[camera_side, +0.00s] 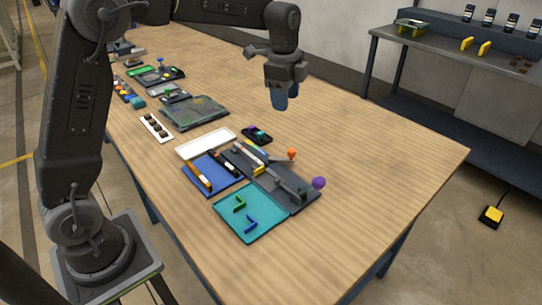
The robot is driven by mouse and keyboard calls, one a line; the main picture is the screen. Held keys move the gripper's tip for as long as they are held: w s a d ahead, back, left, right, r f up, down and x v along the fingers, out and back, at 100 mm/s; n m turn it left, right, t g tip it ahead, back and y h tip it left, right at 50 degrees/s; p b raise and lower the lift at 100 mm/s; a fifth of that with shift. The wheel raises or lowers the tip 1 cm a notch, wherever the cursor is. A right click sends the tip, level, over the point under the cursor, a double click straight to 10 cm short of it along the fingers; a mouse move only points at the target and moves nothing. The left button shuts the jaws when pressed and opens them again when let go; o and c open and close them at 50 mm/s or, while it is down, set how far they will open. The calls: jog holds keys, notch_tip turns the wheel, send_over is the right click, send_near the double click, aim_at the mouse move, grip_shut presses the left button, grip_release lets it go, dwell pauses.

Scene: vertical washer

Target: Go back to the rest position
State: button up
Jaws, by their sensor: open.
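My gripper (280,101) hangs above the wooden table (390,160), toward its far edge, pointing down with dark blue fingertips. It is open and nothing shows between the fingers. It is apart from everything on the table. A dark grey fixture (268,178) lies on the table below and nearer the camera, with upright parts, an orange ball (291,153) and a purple ball (319,183) at its right side. Whether a washer is on it is too small to tell.
A teal tray (262,226) holds green and blue pieces. A blue tray (203,181) and a white tray (190,147) lie beside the fixture. More trays and small parts stand at the back left. The table's right part is bare. A metal bench (440,55) stands behind.

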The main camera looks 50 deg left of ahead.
jog(key=s+d+r+n+t, duration=0.1)
jog(key=s+r+n, duration=0.25)
jog(key=s, duration=0.45)
jog(key=s+d+r+n+t, duration=0.15)
jog(key=s+n, duration=0.25)
jog(key=s, duration=0.4)
jog(key=s+f+n+t, duration=0.2)
jog(key=s+n, duration=0.4)
jog(key=s, duration=0.5)
jog(key=shift+s+d+f, duration=0.25)
jog(key=shift+d+f, duration=0.15)
jog(key=shift+f, duration=0.3)
